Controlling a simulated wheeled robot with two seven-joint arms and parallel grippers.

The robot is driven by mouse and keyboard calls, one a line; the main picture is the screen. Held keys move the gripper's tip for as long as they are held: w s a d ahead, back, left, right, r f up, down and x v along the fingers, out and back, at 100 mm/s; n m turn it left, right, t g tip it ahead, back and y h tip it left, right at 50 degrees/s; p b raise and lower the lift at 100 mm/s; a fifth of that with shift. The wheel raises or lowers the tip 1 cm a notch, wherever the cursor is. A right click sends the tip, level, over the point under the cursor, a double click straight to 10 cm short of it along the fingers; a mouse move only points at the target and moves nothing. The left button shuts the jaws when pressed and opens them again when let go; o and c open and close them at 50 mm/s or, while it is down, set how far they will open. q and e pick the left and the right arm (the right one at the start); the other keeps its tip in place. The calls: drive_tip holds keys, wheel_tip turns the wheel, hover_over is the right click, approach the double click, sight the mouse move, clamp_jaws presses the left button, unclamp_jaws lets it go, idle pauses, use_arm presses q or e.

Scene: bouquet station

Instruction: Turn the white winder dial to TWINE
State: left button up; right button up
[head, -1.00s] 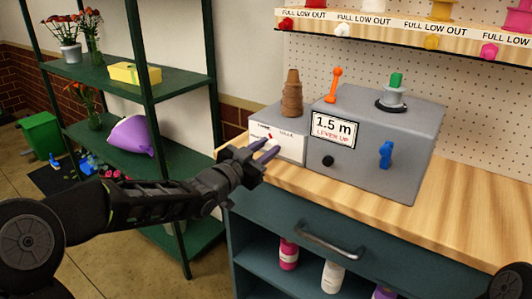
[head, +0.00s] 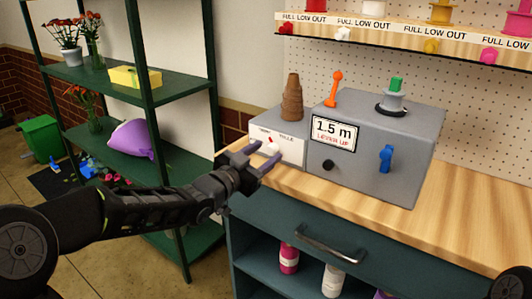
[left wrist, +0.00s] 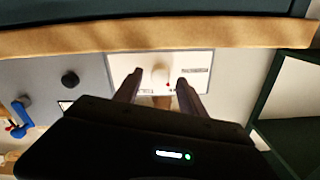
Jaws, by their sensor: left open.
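The white winder dial (head: 270,148) sits on the white front panel (head: 292,151) at the left end of the grey winder box (head: 378,150). A small red mark shows at its top in the head view. Two small labels sit on the panel, too small to read surely. My left gripper (head: 262,157) is open in front of the panel. In the left wrist view its fingers (left wrist: 157,85) stand on either side of the dial (left wrist: 160,75), with gaps showing between fingers and dial. My right gripper is out of view.
A brown twine cone (head: 292,97) stands behind the panel. An orange lever (head: 333,88), a black knob (head: 328,165) and a blue handle (head: 386,158) are on the grey box, beside a "1.5 m LEVER UP" display (head: 333,132). Green shelves (head: 180,82) stand left.

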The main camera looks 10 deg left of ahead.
use_arm(q)
drive_tip(key=v, duration=0.6)
drive_tip(key=shift+s, duration=0.3)
drive_tip(key=shift+a, duration=0.1)
